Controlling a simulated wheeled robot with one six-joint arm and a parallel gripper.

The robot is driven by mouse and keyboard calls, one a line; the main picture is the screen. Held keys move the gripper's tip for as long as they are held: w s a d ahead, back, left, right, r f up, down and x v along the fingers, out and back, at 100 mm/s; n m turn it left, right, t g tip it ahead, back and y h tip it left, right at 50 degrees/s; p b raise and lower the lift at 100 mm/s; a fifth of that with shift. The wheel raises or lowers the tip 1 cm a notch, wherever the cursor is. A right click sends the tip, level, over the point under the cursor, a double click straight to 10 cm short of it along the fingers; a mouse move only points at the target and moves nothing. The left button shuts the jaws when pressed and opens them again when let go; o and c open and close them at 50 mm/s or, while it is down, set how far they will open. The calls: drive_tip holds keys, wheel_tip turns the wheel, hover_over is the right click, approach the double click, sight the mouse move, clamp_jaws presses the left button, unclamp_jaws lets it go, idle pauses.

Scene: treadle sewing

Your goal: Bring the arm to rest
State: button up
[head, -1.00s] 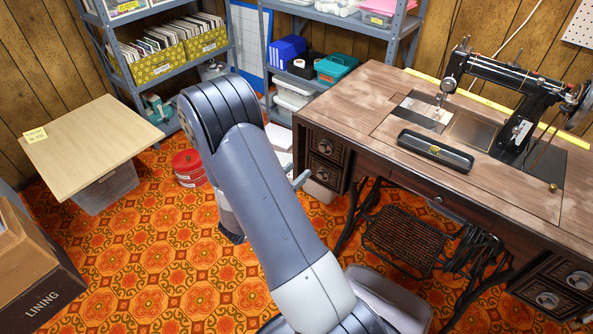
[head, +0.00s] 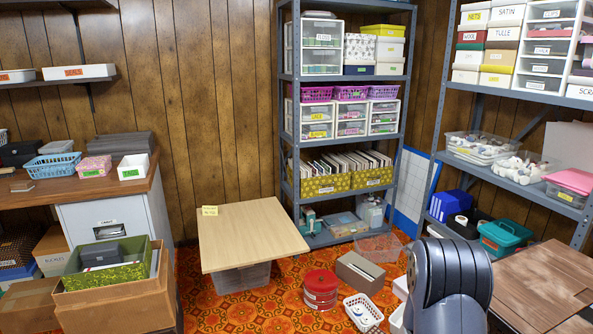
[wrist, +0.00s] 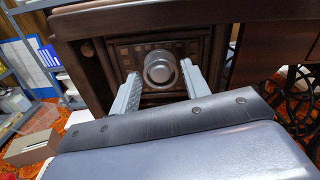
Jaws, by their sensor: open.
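My gripper (wrist: 160,70) shows in the wrist view with its two grey fingers spread apart and nothing held between them. A round metal drawer knob (wrist: 159,70) on a dark carved drawer front appears in the gap between the fingers. I cannot tell how far it is from the fingertips. In the head view my arm stands at the lower right, and my gripper is out of sight there. The brown wooden sewing table top (head: 545,285) is partly visible to the right of my arm.
A light wooden board (head: 250,232) lies on a clear bin. A red tin (head: 321,288), a white basket (head: 363,312) and a grey-brown box (head: 360,272) stand on the patterned floor. Shelves line the back wall. A dark treadle frame (wrist: 295,90) shows right of the drawers.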

drive_tip(key=shift+s+a, duration=0.1)
drive_tip(key=shift+a, duration=0.25)
